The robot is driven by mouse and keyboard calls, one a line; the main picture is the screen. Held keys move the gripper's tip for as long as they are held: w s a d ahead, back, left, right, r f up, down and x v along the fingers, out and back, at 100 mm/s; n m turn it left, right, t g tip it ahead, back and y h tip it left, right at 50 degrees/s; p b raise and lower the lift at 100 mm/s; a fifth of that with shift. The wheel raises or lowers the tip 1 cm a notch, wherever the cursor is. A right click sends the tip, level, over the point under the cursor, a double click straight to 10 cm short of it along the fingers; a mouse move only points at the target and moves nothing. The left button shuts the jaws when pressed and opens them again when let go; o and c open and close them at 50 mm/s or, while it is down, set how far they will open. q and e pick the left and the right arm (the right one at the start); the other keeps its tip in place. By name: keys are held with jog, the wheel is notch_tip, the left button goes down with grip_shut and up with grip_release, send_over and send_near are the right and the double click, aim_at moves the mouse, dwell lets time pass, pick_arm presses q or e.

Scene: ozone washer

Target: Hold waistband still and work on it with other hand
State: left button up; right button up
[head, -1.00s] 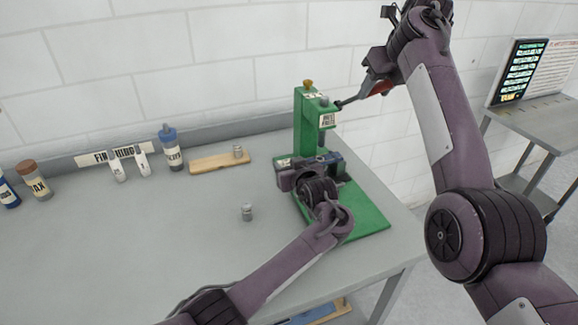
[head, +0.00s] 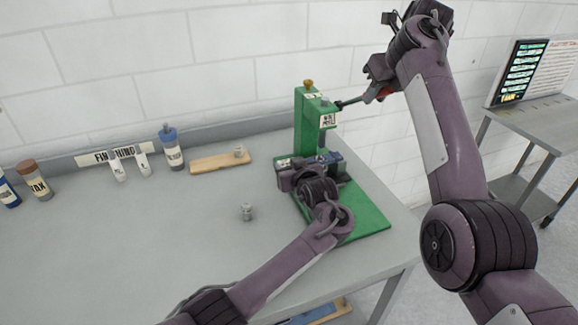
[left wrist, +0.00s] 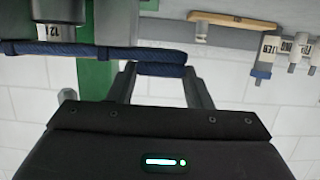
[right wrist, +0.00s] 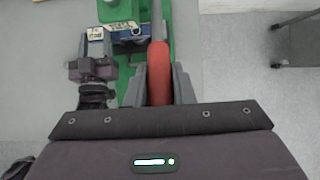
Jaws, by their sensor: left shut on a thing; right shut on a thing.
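A green press (head: 308,125) with a label stands on the grey table's right part. A dark blue rolled waistband (head: 332,163) lies across it under the ram; it also shows in the left wrist view (left wrist: 125,54). My left gripper (left wrist: 160,72) is shut on the waistband near one end; in the head view, my wrist partly hides the band. The press has a dark lever (head: 352,101) with a red handle (right wrist: 159,75). My right gripper (right wrist: 159,85) is shut on the red handle, high to the right of the press. The ram's contact with the band is not clear.
A small metal part (head: 247,212) stands on the table left of my left wrist. A wooden board (head: 218,162) with another metal part, a blue-capped bottle (head: 172,148) and white tubes stand along the back. A side table (head: 545,125) with a screen is at right.

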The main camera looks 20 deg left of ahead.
jog(key=shift+s+d+f, duration=0.15)
jog(key=shift+s+f, duration=0.05)
jog(key=shift+f, duration=0.2)
jog(key=shift+s+d+f, duration=0.15)
jog(key=shift+f, duration=0.25)
jog(key=shift+s+d+f, duration=0.2)
jog(key=shift+s+f, duration=0.05)
jog(key=shift+f, duration=0.4)
jog(key=shift+s+d+f, duration=0.15)
jog(key=shift+s+f, duration=0.1)
jog(key=shift+f, duration=0.45)
jog(key=shift+s+d+f, duration=0.15)
jog(key=shift+f, duration=0.45)
jog(key=shift+s+d+f, duration=0.1)
jog(key=shift+s+f, duration=0.05)
jog(key=shift+f, duration=0.5)
